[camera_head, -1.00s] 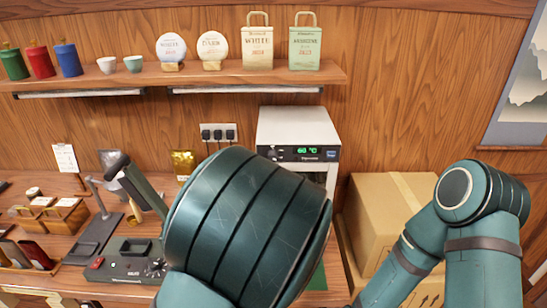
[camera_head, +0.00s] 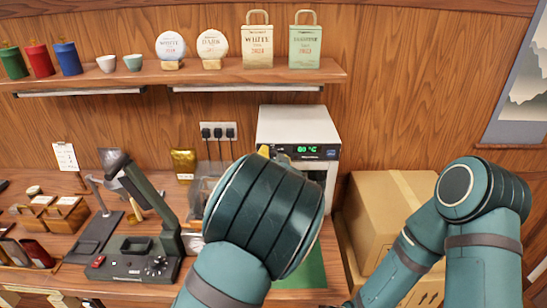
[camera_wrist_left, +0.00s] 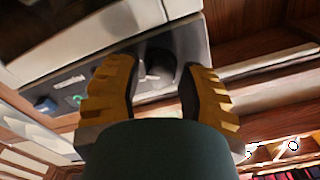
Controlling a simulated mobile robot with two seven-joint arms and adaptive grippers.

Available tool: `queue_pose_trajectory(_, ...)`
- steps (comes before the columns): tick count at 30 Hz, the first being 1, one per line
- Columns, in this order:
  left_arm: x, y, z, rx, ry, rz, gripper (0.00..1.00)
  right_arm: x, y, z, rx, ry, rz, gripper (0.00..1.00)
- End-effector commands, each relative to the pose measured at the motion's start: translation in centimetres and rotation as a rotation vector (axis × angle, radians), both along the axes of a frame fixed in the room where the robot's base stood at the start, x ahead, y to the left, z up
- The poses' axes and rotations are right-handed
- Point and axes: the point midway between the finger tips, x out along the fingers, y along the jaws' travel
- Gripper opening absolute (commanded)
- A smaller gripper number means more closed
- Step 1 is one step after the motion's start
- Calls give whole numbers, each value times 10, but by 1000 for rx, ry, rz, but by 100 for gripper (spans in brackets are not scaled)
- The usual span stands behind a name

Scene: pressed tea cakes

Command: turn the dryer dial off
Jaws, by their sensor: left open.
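The dryer (camera_head: 290,124) is a white box with a dark front panel and a lit green display (camera_head: 307,149) reading about 60 °C. In the left wrist view its dark round dial (camera_wrist_left: 160,66) shows between the yellow fingers of my left gripper (camera_wrist_left: 158,84). The gripper is open, with one finger on each side of the dial; I cannot tell whether either touches it. In the head view only a yellow fingertip of this gripper (camera_head: 264,151) shows at the panel's left end. My left arm hides the rest of the gripper, and the dial is hidden there. My right gripper is not in view.
A cardboard box (camera_head: 390,220) stands right of the dryer, behind my right arm. A dark lamp-like device (camera_head: 140,262) stands on the counter to the left. A shelf (camera_head: 180,76) with bags, cups and canisters runs above. Sockets with plugs (camera_head: 218,131) are on the wall.

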Motion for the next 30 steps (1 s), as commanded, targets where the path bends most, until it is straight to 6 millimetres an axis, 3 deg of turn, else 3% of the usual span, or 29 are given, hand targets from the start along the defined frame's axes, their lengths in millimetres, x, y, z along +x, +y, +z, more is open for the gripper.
queue_pose_trajectory(1,0,0,0,0,0,0,17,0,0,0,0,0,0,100)
queue_pose_trajectory(3,0,0,0,0,0,0,0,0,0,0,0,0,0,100)
queue_pose_trajectory(17,0,0,0,-22,-2,0,0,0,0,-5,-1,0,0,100)
queue_pose_trajectory(30,1,2,-3,-304,-5,2,0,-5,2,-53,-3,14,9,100)
